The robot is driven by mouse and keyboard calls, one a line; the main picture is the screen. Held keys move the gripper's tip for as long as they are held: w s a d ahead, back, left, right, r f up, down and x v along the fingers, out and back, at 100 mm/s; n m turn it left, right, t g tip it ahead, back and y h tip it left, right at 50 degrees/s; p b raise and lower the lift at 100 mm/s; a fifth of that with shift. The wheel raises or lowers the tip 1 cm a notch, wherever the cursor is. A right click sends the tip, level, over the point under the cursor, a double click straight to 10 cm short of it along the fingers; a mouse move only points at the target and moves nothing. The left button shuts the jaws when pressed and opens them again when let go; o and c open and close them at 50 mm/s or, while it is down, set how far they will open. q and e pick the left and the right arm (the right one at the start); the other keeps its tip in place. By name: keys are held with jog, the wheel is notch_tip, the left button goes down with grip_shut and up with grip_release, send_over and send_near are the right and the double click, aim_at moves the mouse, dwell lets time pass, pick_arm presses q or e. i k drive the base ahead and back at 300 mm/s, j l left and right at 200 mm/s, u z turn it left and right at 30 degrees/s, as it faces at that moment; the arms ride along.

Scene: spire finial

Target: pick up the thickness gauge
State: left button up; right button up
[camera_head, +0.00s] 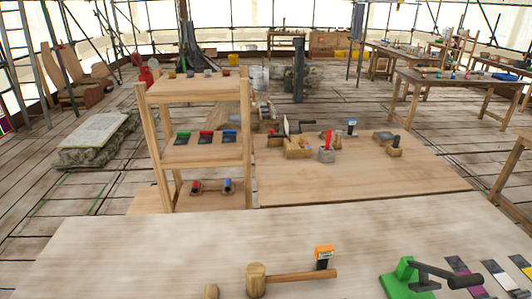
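A small orange-topped device with a light face and a dark lower part (324,256) stands on the near table, just behind a mallet handle. It may be the thickness gauge, but it is too small to be sure. The wooden mallet (257,280) lies in front of it, with its handle pointing right. A green tool with a black lever (400,281) stands further right on the same table. Neither of my grippers shows in the head view.
The near table (150,255) is bare on its left and back middle. Coloured flat pieces (497,274) lie at its right end. Behind it stand a wooden shelf (205,153) with small tools and a low board (400,177) with boxes and tools.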

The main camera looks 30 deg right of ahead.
aim_at(323, 254)
jog(key=z, duration=1.4)
jog(key=l+u, duration=0.25)
jog(key=k+l+u, duration=0.1)
jog(key=l+u, duration=0.15)
jog(key=l, duration=0.2)
jog(key=k+l+u, duration=0.1)
jog(key=l+u, duration=0.15)
jog(key=k+l+u, duration=0.25)
jog(key=l, duration=0.2)
jog(key=i, duration=0.1)
